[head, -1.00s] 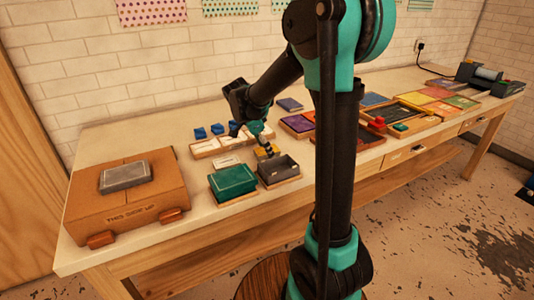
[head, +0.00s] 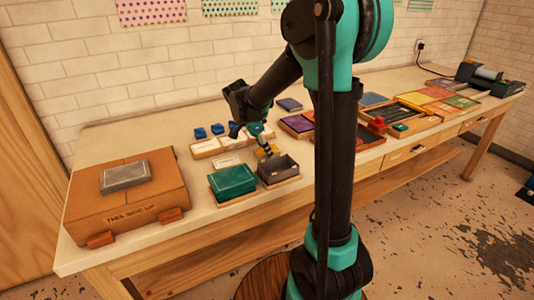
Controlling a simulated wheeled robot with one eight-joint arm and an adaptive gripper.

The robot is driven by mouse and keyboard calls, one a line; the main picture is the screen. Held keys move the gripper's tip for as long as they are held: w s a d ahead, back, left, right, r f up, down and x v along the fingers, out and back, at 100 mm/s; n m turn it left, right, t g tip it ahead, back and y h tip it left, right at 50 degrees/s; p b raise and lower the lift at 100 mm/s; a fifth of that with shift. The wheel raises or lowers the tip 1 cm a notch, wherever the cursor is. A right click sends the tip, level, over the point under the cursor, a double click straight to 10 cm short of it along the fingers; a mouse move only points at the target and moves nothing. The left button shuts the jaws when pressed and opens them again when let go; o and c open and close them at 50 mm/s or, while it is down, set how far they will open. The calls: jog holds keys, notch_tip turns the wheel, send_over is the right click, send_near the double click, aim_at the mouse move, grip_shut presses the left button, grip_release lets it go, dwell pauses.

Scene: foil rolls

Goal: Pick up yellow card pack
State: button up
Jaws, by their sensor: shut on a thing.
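The yellow card pack (head: 274,149) is small in the head view, behind the grey open box. My gripper (head: 266,150) points down at it, with its fingers closed on the pack. The fingers cover part of the pack. I cannot tell whether the pack still touches the surface under it.
A cardboard box (head: 126,200) fills the table's left end. Purple trays (head: 297,124) lie to the right.

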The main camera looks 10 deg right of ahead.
jog(key=c, duration=0.3)
